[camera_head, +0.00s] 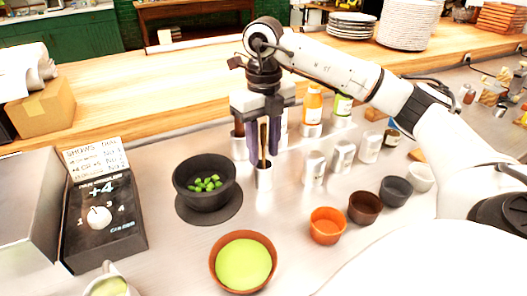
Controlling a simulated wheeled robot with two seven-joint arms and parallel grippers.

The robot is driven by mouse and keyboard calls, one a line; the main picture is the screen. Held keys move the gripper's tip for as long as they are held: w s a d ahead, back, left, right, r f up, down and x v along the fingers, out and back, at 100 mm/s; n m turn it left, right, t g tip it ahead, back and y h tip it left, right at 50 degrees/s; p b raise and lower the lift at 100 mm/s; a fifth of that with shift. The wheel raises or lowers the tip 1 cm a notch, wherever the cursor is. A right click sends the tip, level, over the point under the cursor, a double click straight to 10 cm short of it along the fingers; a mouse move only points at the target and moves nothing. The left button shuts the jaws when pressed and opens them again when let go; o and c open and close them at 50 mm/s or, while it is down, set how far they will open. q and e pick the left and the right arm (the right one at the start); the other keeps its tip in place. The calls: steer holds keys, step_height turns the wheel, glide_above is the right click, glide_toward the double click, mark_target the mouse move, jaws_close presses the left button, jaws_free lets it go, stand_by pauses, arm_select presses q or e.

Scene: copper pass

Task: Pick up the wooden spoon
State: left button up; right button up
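The wooden spoon (263,157) stands upright in a small metal cup (264,178) on the steel counter; only a thin brown part of its handle shows. My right gripper (264,143) points straight down over the cup. Its two dark fingers are on either side of the handle, with what looks like a narrow gap between them. The gripper body hides the top of the spoon, and the cup hides its lower end. My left gripper is not in view.
A dark bowl of green pieces (205,196) stands left of the cup. Small white-labelled containers (314,168) stand close on the right. A bowl of green liquid (243,263) and small orange (327,226) and brown bowls are in front. Bottles (313,108) stand behind.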

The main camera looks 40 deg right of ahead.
jaws_close()
